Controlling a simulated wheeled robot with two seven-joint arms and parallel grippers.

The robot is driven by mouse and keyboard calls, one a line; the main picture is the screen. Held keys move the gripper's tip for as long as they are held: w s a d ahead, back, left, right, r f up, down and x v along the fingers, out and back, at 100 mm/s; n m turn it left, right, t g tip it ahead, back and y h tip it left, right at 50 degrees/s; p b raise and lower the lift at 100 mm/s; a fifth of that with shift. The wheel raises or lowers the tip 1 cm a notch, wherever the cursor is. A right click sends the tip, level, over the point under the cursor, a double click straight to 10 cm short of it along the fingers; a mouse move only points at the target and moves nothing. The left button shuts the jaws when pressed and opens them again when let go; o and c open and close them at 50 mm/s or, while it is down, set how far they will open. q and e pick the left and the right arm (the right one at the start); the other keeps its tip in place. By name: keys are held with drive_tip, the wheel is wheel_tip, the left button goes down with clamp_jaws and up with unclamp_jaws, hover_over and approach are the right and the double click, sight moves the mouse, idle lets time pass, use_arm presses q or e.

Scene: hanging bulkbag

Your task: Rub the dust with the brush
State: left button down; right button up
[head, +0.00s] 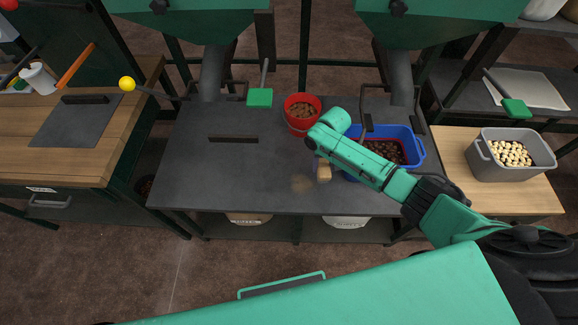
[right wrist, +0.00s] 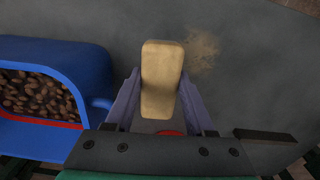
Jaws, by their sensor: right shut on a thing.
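A wooden brush (head: 324,171) is in my right gripper (right wrist: 160,88). The gripper's two fingers are shut on either side of the pale brush block (right wrist: 162,65). Its bristles are hidden in the right wrist view. A light brown patch of dust (head: 302,184) lies on the dark grey table (head: 230,180), just left of the brush in the head view. The dust (right wrist: 203,50) is right of and beyond the brush in the right wrist view. I cannot tell whether the brush touches the table. My left gripper is not in view.
A red bucket (head: 299,126) and a blue crate (head: 418,158) with brown contents stand near my right arm. A dark bar handle (head: 233,138) lies on the table. A grey bin (head: 535,168) stands on the right-hand wooden table.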

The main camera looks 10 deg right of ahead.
drive_tip(key=shift+r+p, duration=0.95)
drive_tip(key=shift+r, duration=0.25)
